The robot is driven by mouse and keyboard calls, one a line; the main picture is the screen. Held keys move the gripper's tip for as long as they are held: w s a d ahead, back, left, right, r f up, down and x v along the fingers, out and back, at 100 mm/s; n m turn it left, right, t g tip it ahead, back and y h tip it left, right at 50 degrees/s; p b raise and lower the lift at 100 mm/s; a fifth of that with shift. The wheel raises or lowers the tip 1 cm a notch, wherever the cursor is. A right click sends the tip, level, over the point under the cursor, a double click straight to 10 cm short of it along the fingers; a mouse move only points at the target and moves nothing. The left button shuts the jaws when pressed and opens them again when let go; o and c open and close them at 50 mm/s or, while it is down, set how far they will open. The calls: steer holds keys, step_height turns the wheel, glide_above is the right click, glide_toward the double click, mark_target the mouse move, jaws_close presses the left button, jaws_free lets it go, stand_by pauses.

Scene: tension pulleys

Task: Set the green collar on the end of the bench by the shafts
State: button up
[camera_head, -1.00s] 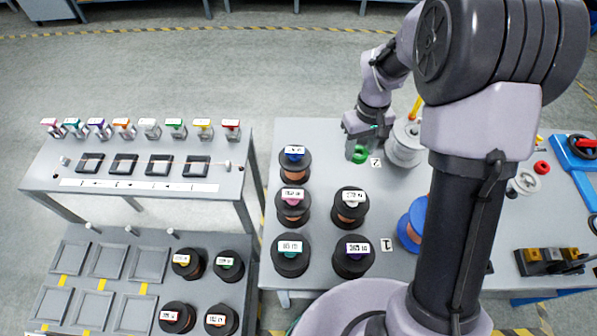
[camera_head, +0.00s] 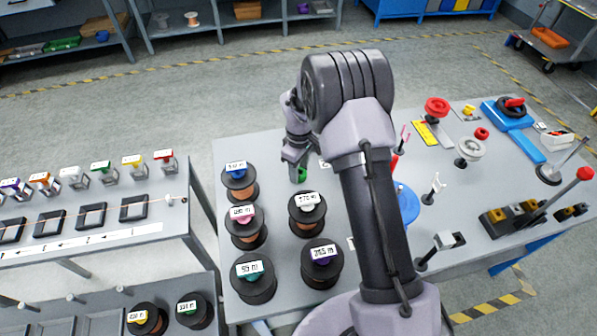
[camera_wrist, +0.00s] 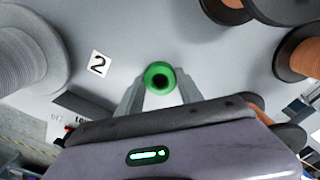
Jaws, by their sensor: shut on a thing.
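My gripper (camera_head: 296,172) points down and is shut on the collar. I cannot tell whether the collar still touches the bench top. A white card marked 2 (camera_wrist: 100,64) lies beside it. I cannot make out which upright parts are the shafts; my arm hides part of the bench.
Several black labelled spools (camera_head: 308,212) stand close by on the bench's left side. A blue spool (camera_head: 406,203) stands partly behind my arm. Levers, a white wheel (camera_head: 471,149) and a black-and-yellow block (camera_head: 507,218) occupy the right side. A lower bench with clamps (camera_head: 103,172) stands left.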

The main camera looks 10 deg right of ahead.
steer(key=shift+f, duration=0.15)
steer(key=o, duration=1.4)
steer(key=shift+c, duration=0.2)
